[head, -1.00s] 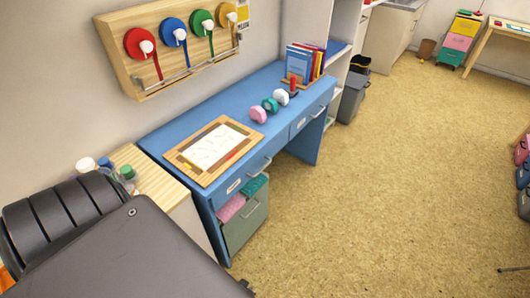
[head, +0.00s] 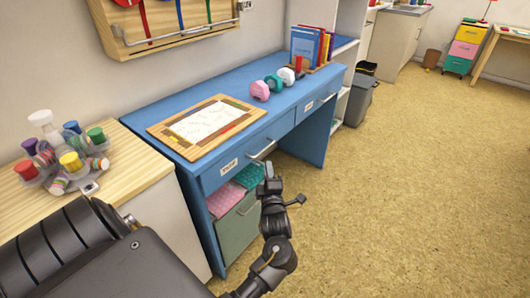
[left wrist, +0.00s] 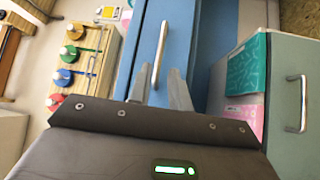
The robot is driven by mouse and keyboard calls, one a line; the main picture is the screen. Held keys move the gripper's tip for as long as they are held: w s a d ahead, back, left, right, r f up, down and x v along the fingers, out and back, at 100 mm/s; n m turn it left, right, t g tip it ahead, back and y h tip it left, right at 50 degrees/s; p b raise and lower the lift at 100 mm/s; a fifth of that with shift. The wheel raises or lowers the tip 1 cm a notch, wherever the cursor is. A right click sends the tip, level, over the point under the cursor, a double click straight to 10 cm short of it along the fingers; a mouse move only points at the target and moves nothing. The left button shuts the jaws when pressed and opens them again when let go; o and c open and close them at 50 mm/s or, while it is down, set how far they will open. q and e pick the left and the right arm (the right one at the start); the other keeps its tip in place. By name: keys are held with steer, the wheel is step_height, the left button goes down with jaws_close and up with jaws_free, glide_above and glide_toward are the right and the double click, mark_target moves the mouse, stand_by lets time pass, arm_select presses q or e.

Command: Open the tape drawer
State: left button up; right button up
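The blue desk (head: 228,78) has two front drawers, both looking shut. The left drawer (head: 222,171) has a small white label, too small to read surely, and a silver bar handle (head: 262,150). The right drawer (head: 318,103) also has a label and a bar handle. My left gripper (head: 285,183) is open and empty in front of the left drawer, near its handle. In the left wrist view a silver bar handle (left wrist: 161,50) on a blue drawer front lies ahead, lined up between my open fingers (left wrist: 158,75); contact cannot be told. My right gripper is out of view.
Below the left drawer is a grey-green open bin (head: 238,225) with pink and teal packs.

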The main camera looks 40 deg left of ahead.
mark_target(265, 149)
arm_select(q)
steer(key=x, duration=1)
steer(key=shift+w+a, duration=0.15)
steer(key=shift+w, duration=0.05)
jaws_close()
